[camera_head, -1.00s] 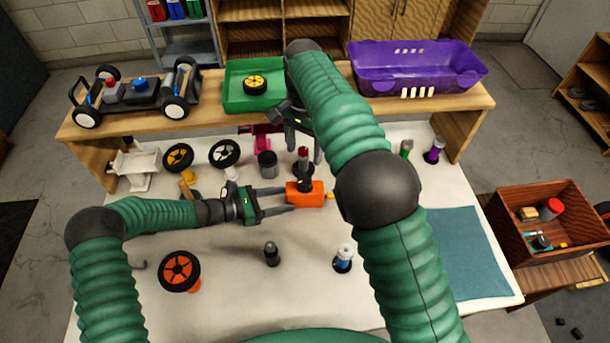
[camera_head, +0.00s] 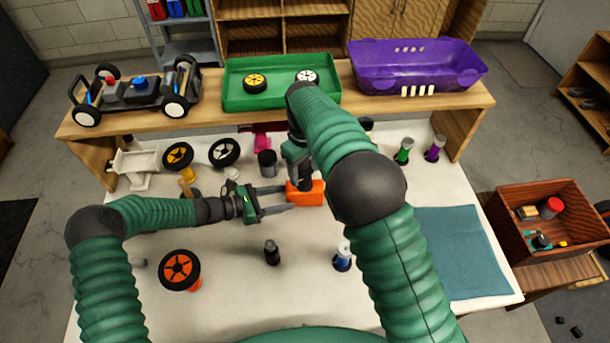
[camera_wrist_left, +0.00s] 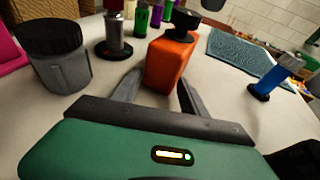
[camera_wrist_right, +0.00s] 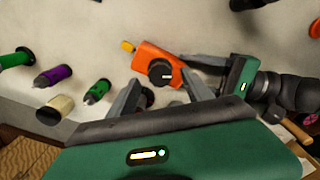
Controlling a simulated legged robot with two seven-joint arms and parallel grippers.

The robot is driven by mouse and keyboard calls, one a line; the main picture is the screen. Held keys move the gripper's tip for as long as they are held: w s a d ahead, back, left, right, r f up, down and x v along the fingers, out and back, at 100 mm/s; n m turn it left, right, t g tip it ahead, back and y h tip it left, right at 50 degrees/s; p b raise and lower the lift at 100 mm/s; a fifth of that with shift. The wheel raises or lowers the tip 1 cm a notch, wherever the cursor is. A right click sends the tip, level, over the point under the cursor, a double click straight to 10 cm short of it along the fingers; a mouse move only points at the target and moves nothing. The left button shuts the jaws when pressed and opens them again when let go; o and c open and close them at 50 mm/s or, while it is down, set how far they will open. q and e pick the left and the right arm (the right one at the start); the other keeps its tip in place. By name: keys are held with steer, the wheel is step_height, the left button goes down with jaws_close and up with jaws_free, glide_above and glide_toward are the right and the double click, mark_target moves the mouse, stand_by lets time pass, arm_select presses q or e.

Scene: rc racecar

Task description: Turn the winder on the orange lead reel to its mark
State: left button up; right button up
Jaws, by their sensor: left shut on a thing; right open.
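The orange lead reel (camera_head: 305,191) is a small orange block on the white table. In the left wrist view the reel (camera_wrist_left: 168,65) has a black winder (camera_wrist_left: 181,24) on top. My left gripper (camera_head: 290,195) is shut on the reel's sides. In the right wrist view the reel (camera_wrist_right: 145,58) shows a yellow lead end (camera_wrist_right: 128,46), and the round black winder (camera_wrist_right: 159,72) bears a small pale line. My right gripper (camera_wrist_right: 162,76) is open above the winder, its fingers on either side; contact cannot be told. In the head view my right arm partly covers the reel.
A grey pot with a black lid (camera_wrist_left: 58,55) and a red-topped post (camera_wrist_left: 115,30) stand close to the reel. Green (camera_head: 404,150) and purple (camera_head: 434,148) bottles stand at the back right. A dark bottle (camera_head: 271,252) stands in front. The blue mat (camera_head: 460,250) lies clear.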

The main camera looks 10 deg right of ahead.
mark_target(305, 182)
steer(key=shift+f, duration=1.45)
jaws_close()
